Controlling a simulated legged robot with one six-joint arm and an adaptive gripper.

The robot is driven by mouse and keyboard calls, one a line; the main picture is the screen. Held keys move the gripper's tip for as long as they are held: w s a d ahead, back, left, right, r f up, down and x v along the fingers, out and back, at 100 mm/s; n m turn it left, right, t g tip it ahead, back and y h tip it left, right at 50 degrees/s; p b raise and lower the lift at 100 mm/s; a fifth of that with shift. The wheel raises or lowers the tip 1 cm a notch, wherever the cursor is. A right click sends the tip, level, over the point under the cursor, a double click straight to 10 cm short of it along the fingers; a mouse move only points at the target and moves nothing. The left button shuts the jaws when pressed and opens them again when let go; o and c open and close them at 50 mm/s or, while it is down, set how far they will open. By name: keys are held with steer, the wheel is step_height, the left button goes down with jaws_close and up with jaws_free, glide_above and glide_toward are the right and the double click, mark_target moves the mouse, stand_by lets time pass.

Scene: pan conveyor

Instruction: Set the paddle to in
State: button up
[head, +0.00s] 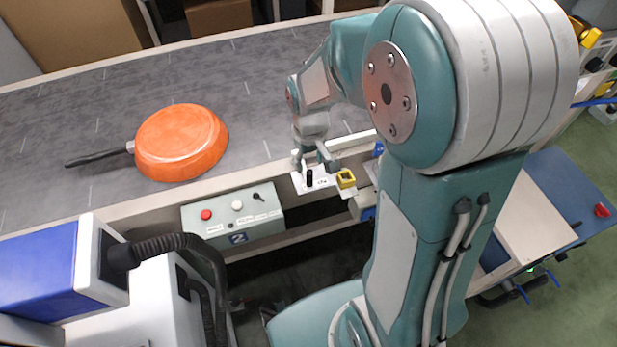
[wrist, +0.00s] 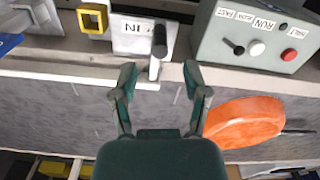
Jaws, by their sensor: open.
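The paddle appears to be a small lever with a black grip (wrist: 159,41) on a pale bar, mounted at the conveyor's near edge. A white plate marked "IN" (wrist: 128,44) lies beside it, to its left in the wrist view. In the head view, the black grip (head: 309,178) shows just below my gripper (head: 315,165). In the wrist view my gripper (wrist: 160,82) is open, its two fingers apart and empty. The lever lies ahead of the gap between them, and I see no contact. Which setting the lever is at I cannot tell.
A yellow square frame (head: 346,179) sits beside the plate. A grey control box (head: 233,217) with red and white buttons and a switch hangs on the conveyor's near side. An orange pan (head: 182,142) rests upside down on the grey belt (head: 70,115).

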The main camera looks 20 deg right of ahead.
mark_target(310, 179)
step_height(310, 179, down, 7)
steer(key=shift+f, duration=0.2)
jaws_close()
